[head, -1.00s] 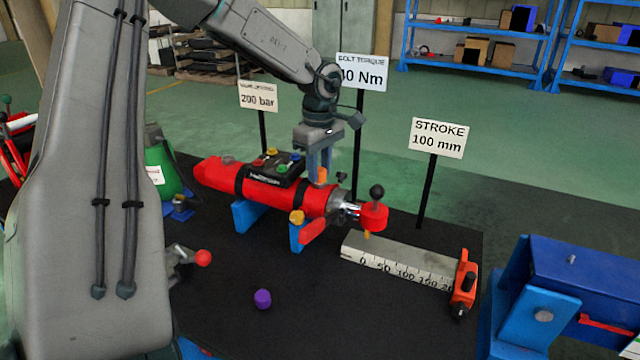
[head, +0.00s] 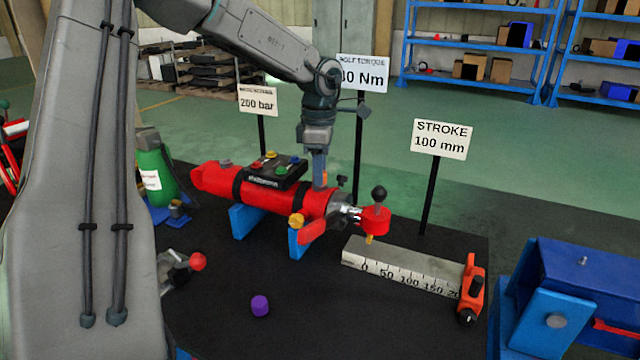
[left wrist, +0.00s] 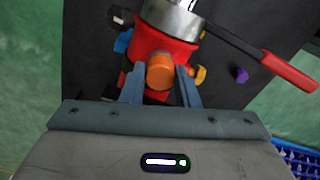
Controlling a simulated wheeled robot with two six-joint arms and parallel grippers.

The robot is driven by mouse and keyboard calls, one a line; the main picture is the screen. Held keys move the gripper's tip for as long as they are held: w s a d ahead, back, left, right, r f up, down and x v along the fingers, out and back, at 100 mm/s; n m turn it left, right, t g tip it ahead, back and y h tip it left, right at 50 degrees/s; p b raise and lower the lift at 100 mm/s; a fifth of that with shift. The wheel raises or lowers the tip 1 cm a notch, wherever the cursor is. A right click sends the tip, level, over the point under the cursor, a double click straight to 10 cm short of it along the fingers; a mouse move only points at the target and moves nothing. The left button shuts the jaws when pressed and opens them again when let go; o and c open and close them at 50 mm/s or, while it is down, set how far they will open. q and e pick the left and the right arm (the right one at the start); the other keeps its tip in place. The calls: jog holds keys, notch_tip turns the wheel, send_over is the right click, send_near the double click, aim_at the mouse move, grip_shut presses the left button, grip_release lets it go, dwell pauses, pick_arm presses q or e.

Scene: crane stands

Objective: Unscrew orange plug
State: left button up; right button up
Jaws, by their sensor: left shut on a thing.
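The orange plug (left wrist: 160,72) sits upright on top of the red cylinder (head: 268,197), near its rod end. My left gripper (head: 320,181) points straight down over it. In the left wrist view its two fingers stand on either side of the plug, and the gripper is shut on it. In the head view the fingers hide most of the plug. My right gripper is in neither current view.
Blue supports (head: 246,220) hold the cylinder on a black table. A black valve block (head: 275,173) and a red-handled lever (head: 313,231) are close to the gripper. Sign posts stand behind. A scale block (head: 400,268) and a purple cap (head: 260,306) lie in front.

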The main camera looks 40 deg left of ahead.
pick_arm(q)
jog(key=shift+r, duration=0.1)
jog(key=shift+w+n+b, duration=0.1)
jog(key=shift+n+b, duration=0.7)
jog(key=shift+n, duration=0.3)
jog(key=shift+n+b, duration=0.55)
jog(key=shift+n, duration=0.95)
jog(key=shift+n+b, duration=0.75)
jog(key=shift+n, duration=0.25)
jog(key=shift+n+b, duration=0.3)
jog(key=shift+n, duration=0.4)
jog(key=shift+r+n, duration=0.1)
jog(key=shift+n, duration=0.8)
